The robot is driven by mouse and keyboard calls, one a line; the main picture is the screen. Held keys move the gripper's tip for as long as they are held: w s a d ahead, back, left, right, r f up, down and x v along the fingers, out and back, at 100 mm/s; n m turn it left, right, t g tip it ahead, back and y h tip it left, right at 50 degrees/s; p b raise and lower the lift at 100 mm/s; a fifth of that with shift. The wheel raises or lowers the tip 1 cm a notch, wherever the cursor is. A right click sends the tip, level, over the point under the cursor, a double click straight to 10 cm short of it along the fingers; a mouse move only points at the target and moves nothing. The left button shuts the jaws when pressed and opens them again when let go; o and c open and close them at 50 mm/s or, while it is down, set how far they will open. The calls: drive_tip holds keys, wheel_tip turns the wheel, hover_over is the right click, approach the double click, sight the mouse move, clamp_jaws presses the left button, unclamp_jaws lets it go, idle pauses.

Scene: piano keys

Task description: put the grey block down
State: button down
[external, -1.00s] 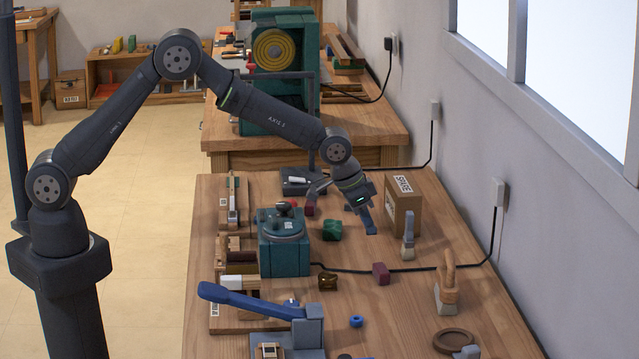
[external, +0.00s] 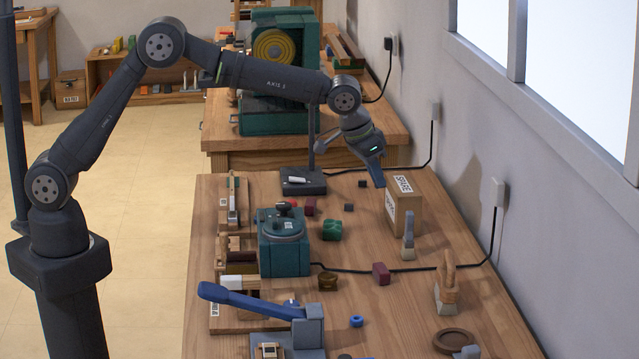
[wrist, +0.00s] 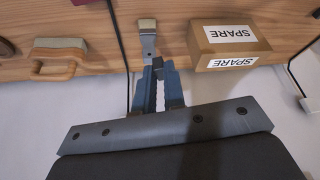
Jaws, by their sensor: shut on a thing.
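My gripper (external: 378,180) is up in the air at the far right of the bench, close to the cardboard SPARE box (external: 404,203). Its blue fingers also show in the wrist view (wrist: 159,70). They are shut on a small grey block (wrist: 158,63), which is mostly hidden between the fingertips and hard to make out. A narrow pale gap shows between the fingers behind it. Two small dark blocks lie on the bench, one near the box (external: 349,207) and one farther back (external: 362,183).
A dark stand (external: 303,182) is behind. Bare wood lies between the green block and the box.

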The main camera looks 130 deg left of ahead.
drive_tip(key=s+a+r+n, duration=0.1)
drive_tip(key=s+a+r, duration=0.1)
drive_tip(key=a+r, duration=0.4)
approach(399, 184)
drive_tip(key=shift+w+a+f+g, duration=0.3)
drive_tip(key=shift+w+a+f, duration=0.35)
drive_tip(key=shift+w+a, duration=0.15)
drive_tip(key=shift+s+a+f, duration=0.1)
drive_tip(key=shift+a+f, duration=0.05)
drive_tip(key=shift+f, duration=1.95)
drive_tip(key=shift+f, duration=0.15)
drive_tip(key=c, duration=1.5)
unclamp_jaws()
drive_tip(key=v, duration=1.2)
